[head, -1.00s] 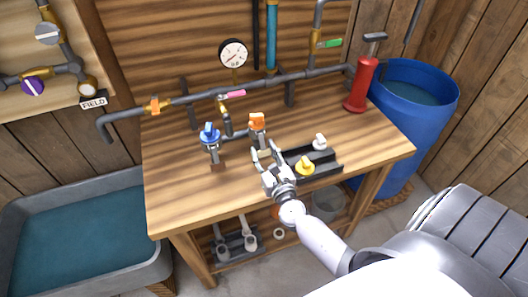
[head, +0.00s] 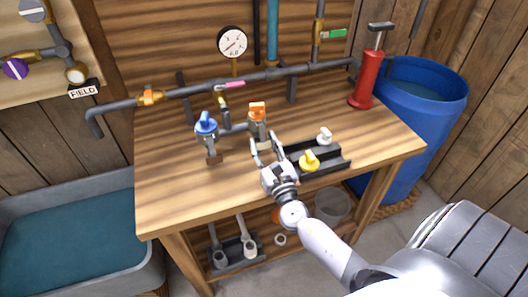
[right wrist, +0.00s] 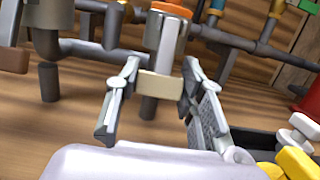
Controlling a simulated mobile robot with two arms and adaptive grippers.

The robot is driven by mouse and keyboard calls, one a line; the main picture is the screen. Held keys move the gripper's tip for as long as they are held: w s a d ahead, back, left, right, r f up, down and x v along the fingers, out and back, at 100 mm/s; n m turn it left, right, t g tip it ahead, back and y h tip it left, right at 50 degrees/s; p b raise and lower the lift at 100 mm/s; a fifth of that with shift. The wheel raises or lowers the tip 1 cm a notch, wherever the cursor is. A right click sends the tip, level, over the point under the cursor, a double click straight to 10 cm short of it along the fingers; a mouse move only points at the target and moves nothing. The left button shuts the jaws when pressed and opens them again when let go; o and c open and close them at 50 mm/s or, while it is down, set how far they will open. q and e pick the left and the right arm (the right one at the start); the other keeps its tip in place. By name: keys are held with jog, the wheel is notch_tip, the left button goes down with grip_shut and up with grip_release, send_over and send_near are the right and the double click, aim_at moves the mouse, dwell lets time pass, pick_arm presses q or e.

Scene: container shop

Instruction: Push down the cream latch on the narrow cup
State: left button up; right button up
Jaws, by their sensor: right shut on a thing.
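The cream latch (right wrist: 160,86) is a pale block on the front of the narrow cup (right wrist: 163,50), a slim grey fitting with an orange top (head: 257,112). The latch sticks out towards me, in the middle of the right wrist view. My right gripper (right wrist: 160,72) has one finger on each side of it and is shut on it. In the head view my right gripper (head: 265,147) is just in front of the orange-topped fitting, which it partly hides. My left gripper is not in view.
A blue-topped fitting with a brown latch (head: 214,159) stands to the left. A black rack (head: 330,153) with yellow and white pieces lies close on the right. Grey pipes (head: 190,92) and a gauge (head: 232,42) are behind. The bench front (head: 190,205) is clear.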

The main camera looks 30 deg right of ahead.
dwell(0.3)
jog(key=o, duration=1.2)
jog(key=shift+c, duration=0.2)
jog(key=shift+s, duration=0.1)
jog(key=v, duration=1.1)
jog(key=shift+s+a+f, duration=0.2)
jog(key=shift+s, duration=0.15)
